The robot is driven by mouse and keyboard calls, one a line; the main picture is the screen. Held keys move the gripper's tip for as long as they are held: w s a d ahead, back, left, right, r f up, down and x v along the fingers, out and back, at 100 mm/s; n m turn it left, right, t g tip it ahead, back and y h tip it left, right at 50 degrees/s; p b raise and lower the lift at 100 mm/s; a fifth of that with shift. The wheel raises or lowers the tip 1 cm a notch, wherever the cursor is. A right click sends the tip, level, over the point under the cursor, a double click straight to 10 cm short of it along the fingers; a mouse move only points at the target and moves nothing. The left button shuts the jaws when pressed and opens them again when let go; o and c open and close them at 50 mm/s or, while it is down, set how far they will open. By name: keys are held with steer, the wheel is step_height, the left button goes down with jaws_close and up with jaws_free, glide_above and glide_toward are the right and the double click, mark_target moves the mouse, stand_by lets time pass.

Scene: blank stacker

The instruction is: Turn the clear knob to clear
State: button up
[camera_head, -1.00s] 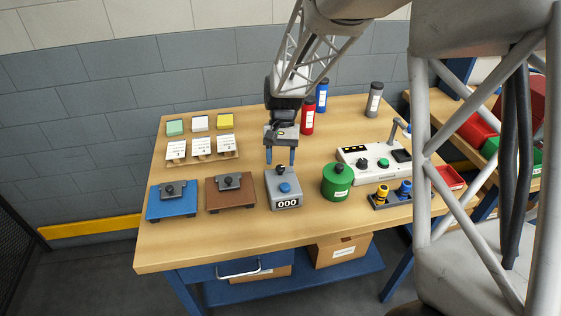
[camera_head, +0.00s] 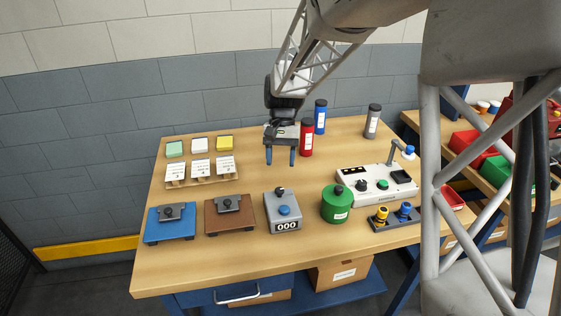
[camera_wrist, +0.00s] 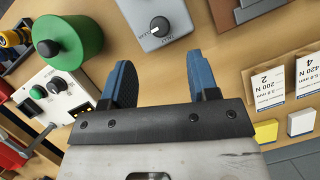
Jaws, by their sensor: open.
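The grey counter box (camera_head: 284,222) stands at the front middle of the table, with a blue button (camera_head: 284,210) and a "000" display. The black clear knob (camera_head: 280,190) sits at its rear. In the wrist view the knob (camera_wrist: 160,26) shows at the top middle, with a white pointer line and small labels on either side that I cannot read surely. My gripper (camera_head: 280,160) is open and empty, above and behind the counter box, apart from the knob. Its blue fingers also show in the wrist view (camera_wrist: 161,75), with the knob ahead between them.
A green canister (camera_head: 336,205) and a white control panel (camera_head: 375,185) stand right of the box. A brown fixture (camera_head: 230,216) and a blue one (camera_head: 170,224) stand left. Red (camera_head: 306,138) and blue (camera_head: 320,117) bottles are behind, close to my gripper. Bare table lies in front.

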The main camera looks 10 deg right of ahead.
mark_target(280, 189)
steer(key=shift+d+m, duration=0.15)
steer(key=shift+m, duration=0.35)
steer(key=shift+s+f, duration=0.1)
steer(key=shift+x, duration=3.85)
steer(key=c, duration=0.9)
steer(key=shift+n, duration=0.6)
